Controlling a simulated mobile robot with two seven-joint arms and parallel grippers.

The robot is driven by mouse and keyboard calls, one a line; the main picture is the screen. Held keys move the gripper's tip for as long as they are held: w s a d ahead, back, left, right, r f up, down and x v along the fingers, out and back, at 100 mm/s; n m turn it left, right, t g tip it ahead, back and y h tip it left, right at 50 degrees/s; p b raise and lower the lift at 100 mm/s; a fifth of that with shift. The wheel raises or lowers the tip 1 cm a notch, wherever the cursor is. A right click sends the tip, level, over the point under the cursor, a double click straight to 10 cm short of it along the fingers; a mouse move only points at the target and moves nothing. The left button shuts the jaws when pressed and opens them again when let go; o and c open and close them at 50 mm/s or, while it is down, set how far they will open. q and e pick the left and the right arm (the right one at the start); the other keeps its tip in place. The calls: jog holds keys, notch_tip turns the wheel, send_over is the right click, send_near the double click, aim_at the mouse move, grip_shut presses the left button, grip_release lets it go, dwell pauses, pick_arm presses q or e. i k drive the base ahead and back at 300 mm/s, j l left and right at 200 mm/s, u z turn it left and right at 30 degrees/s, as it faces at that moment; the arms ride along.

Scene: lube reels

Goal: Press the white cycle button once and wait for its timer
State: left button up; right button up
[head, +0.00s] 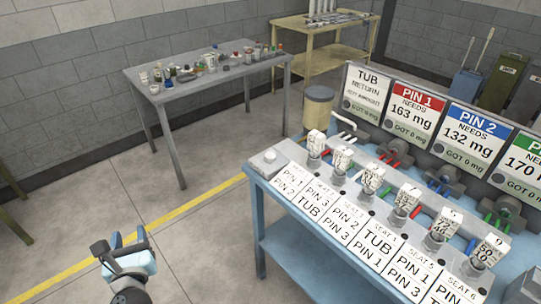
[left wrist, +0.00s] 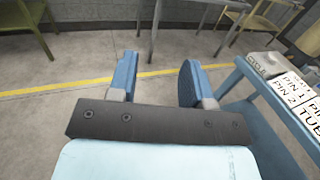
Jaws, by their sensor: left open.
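The white cycle button (head: 270,156) sits on a small pale box at the near left corner of the blue bench (head: 258,184). In the left wrist view the box marked CYCLE (left wrist: 259,64) shows at the right, beyond the fingers. My left gripper (head: 130,240) is open and empty over the floor, left of the bench and apart from the button. In the left wrist view its two blue fingers (left wrist: 159,72) stand wide apart with only floor between them. My right gripper is not clearly in either view.
Sign boards (head: 411,112) stand behind. A grey table (head: 200,84) with small items is at the back. Floor (head: 185,240) left of the bench is clear.

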aim_at(269, 157)
jog(key=i+j+z, duration=0.2)
jog(key=z, duration=0.3)
jog(key=i+j+z, duration=0.15)
jog(key=j+z, duration=0.35)
jog(key=i+j+z, duration=0.1)
jog(key=j+z, duration=0.4)
jog(key=l, duration=0.1)
